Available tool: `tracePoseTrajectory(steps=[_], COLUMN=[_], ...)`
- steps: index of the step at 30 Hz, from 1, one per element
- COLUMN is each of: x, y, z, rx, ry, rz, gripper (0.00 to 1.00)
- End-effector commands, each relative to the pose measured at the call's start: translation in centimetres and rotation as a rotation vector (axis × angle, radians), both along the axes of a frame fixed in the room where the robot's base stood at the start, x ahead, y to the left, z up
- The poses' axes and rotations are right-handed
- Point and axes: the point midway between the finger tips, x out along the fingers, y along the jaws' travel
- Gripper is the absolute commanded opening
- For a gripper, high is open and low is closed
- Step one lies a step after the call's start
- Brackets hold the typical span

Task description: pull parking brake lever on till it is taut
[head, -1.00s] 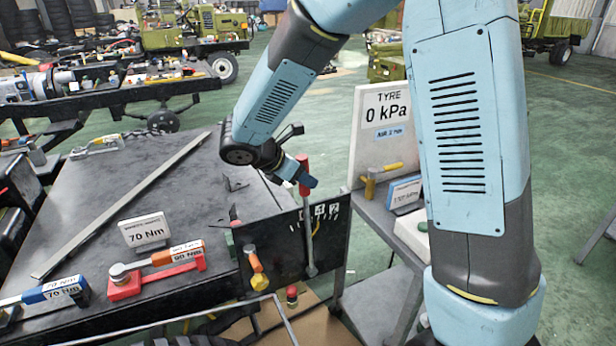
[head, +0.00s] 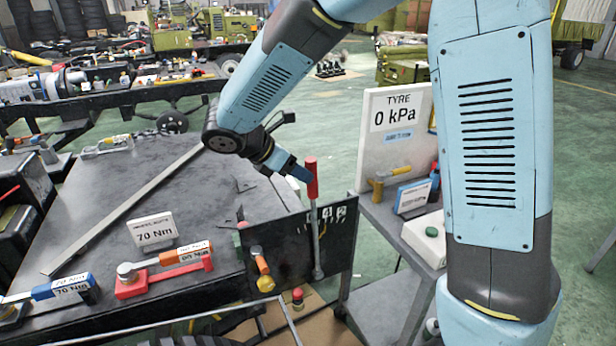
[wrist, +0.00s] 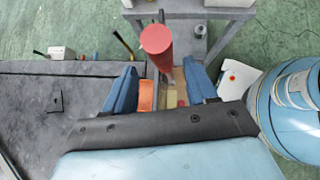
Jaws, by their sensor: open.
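The parking brake lever has a red grip (head: 312,178) on a slim silver shaft (head: 316,240). It stands almost upright in front of a dark panel with numbered marks (head: 332,215). My gripper (head: 300,172), with blue fingers, is open and just left of the red grip in the head view. In the wrist view the red grip (wrist: 157,40) points up towards the camera, in line with the gap between the two open fingers of my gripper (wrist: 160,68). Neither finger visibly presses on it. The fingers partly overlap in the head view, so contact there is unclear.
A dark bench (head: 110,205) lies left of the panel, with a 70 Nm sign (head: 152,232) and a red torque wrench stand (head: 160,275). A tyre gauge board (head: 392,135) stands to the right.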

Motion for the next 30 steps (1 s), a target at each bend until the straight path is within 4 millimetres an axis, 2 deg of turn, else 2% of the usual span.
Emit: tracePoseTrajectory(steps=[6,13,26,30], x=[-1.4,-2.3,-2.5,-2.6], y=[2.7,4.3,4.6,3.4], z=[3.0,4.8,5.2,5.7], rx=[0.001,0.000,0.000,0.025], ry=[0.000,0.001,0.002,-0.015], rz=[0.001,-0.001,-0.003,-0.043], gripper=[0.57,0.57,0.57,0.57])
